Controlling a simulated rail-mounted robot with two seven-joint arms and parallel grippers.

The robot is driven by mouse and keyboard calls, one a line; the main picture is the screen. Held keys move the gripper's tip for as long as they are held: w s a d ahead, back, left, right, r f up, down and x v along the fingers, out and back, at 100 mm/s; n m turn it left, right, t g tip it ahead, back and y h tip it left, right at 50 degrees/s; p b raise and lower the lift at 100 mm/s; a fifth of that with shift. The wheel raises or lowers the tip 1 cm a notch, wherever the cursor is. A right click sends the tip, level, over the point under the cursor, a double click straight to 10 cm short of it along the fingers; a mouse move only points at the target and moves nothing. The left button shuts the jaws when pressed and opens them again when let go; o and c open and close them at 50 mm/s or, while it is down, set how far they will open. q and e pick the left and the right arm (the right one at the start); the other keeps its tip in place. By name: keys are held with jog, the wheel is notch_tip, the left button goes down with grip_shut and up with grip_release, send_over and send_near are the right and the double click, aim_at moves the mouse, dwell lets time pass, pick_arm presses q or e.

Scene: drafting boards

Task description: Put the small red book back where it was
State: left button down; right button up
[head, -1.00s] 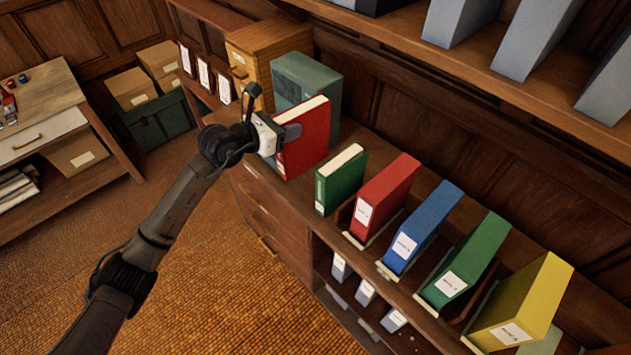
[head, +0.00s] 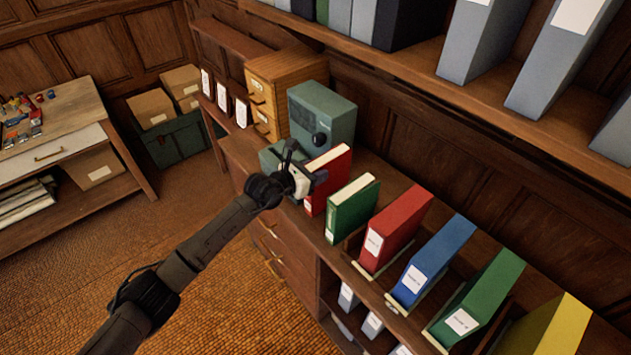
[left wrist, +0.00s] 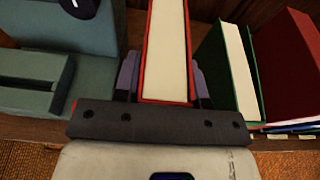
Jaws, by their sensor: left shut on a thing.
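The small red book (head: 331,172) is upright with its pale page edge up, just left of the small green book (head: 353,208). My left gripper (head: 318,179) is shut on it from the front, hiding part of its spine side. In the left wrist view the red book (left wrist: 166,50) stands between the two fingers of the gripper (left wrist: 165,84), with a gap between it and the green book (left wrist: 228,65). Its lower edge is near the counter top; I cannot tell whether it touches. My right gripper is not in view.
A teal machine (head: 325,120) stands behind and left of the red book. Right of the green book, red (head: 395,228), blue (head: 432,262), green (head: 480,300) and yellow binders stand in a row. A shelf (head: 500,105) with grey binders hangs above.

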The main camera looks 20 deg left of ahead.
pick_arm(q)
notch_tip(320, 180, down, 3)
jog(key=shift+f+b, duration=0.1)
jog(key=shift+b, duration=0.25)
jog(key=shift+f, duration=0.2)
jog(key=c, duration=0.7)
grip_release()
jog(key=p+v, duration=0.1)
jog(key=v, duration=1.1)
jog(key=shift+r+p, duration=0.15)
jog(key=shift+p, duration=0.25)
